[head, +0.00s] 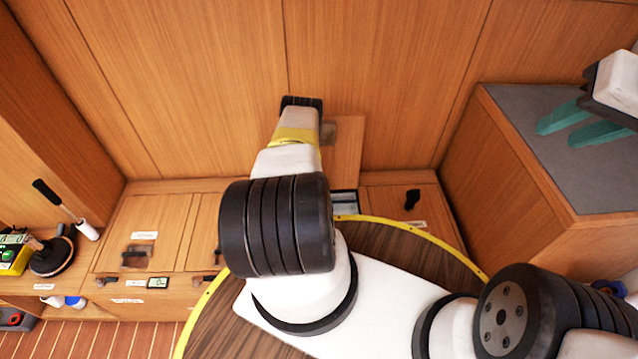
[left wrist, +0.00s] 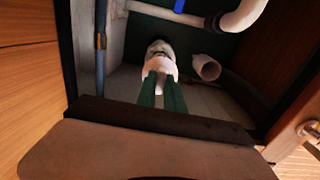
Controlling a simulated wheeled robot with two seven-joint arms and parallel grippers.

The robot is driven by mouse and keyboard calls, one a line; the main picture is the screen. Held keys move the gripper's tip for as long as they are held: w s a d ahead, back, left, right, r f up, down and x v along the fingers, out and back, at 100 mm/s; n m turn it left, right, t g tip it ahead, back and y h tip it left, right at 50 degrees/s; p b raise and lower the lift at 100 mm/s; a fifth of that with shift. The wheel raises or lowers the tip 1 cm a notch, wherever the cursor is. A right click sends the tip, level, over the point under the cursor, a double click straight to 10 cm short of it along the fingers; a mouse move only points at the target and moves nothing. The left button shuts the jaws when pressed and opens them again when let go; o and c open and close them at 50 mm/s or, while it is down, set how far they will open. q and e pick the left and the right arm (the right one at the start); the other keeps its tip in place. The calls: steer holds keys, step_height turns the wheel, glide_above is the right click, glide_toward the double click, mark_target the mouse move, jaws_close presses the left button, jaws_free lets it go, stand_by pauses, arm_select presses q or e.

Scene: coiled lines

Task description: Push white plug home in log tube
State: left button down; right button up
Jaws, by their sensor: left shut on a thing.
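In the left wrist view, my left gripper (left wrist: 163,78) reaches down into an open compartment with its two green fingers closed on a white plug (left wrist: 162,56). The plug stands at the fingertips, with a greyish rounded part beyond it. I cannot tell how deep the plug sits, and the log tube is not clearly seen around it. In the head view, my left arm reaches to the back and hides that gripper and the plug. My right gripper (head: 556,133) is at the upper right, with its teal fingers apart and empty above a grey-topped cabinet.
A short white open-ended pipe (left wrist: 207,68) lies just right of the plug. A white elbow pipe (left wrist: 240,15) and a blue hose (left wrist: 101,40) run nearby. A dark edge (left wrist: 160,120) borders the opening. A yellow-rimmed round table (head: 400,240) lies beneath my arm.

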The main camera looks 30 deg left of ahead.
arm_select(q)
steer(key=shift+r, duration=0.15)
steer(key=shift+r, duration=1.45)
stand_by(3.8)
stand_by(0.8)
steer(key=c, duration=1)
jaws_free()
steer(key=shift+o, duration=0.2)
steer(key=shift+r, duration=0.15)
step_height(320, 180, up, 7)
